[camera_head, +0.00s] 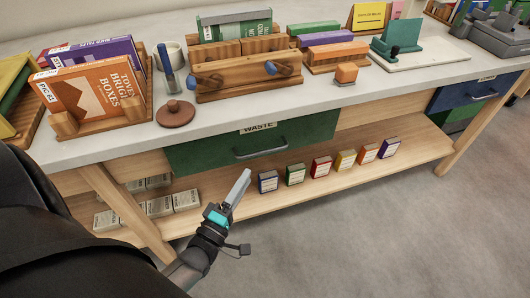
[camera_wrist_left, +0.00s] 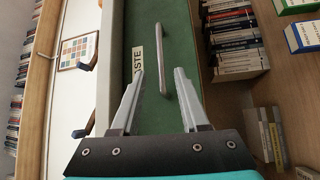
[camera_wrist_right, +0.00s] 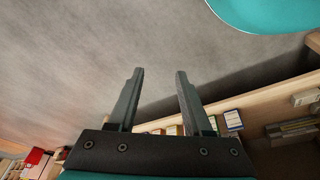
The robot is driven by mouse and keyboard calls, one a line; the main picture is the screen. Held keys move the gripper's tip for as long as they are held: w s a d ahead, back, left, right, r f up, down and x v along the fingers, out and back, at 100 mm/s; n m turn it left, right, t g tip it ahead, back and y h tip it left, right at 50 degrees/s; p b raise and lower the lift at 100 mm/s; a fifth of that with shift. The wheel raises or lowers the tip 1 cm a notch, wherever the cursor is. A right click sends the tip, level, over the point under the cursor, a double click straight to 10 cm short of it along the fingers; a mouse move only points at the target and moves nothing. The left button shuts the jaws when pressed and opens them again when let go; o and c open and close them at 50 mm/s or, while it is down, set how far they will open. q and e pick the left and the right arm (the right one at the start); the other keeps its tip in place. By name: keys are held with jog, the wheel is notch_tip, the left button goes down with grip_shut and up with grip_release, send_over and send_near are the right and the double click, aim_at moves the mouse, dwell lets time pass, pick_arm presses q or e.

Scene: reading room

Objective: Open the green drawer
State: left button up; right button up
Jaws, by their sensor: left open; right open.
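Several small coloured boxes (camera_head: 320,166) stand on the lower shelf right of my left gripper. Grey boxes (camera_head: 160,206) stand on the shelf at left. A blue drawer (camera_head: 462,93) is at far right. The worktop (camera_head: 225,112) carries book stands and wooden trays. The floor (camera_head: 380,225) in front is clear.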

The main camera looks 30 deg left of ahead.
aim_at(263, 151)
pick_arm(q)
jog(key=shift+w+a+r+b, duration=0.15)
jog(key=shift+w+b, duration=0.25)
jog(key=shift+w, duration=1.35)
jog(key=shift+w+a+r+b, duration=0.1)
jog(key=shift+w+r+b, duration=0.3)
jog(key=shift+w, duration=1.3)
jog(key=shift+w+a+r+b, duration=0.1)
jog(key=shift+w+b, duration=0.35)
jog(key=shift+w, duration=1.3)
pick_arm(e)
notch_tip(263, 151, up, 6)
jog(key=w+t, duration=0.1)
jog(key=shift+w, duration=0.3)
jog(key=shift+f, duration=0.1)
pick_arm(q)
grip_shut()
pick_arm(e)
jog(key=shift+a, duration=0.1)
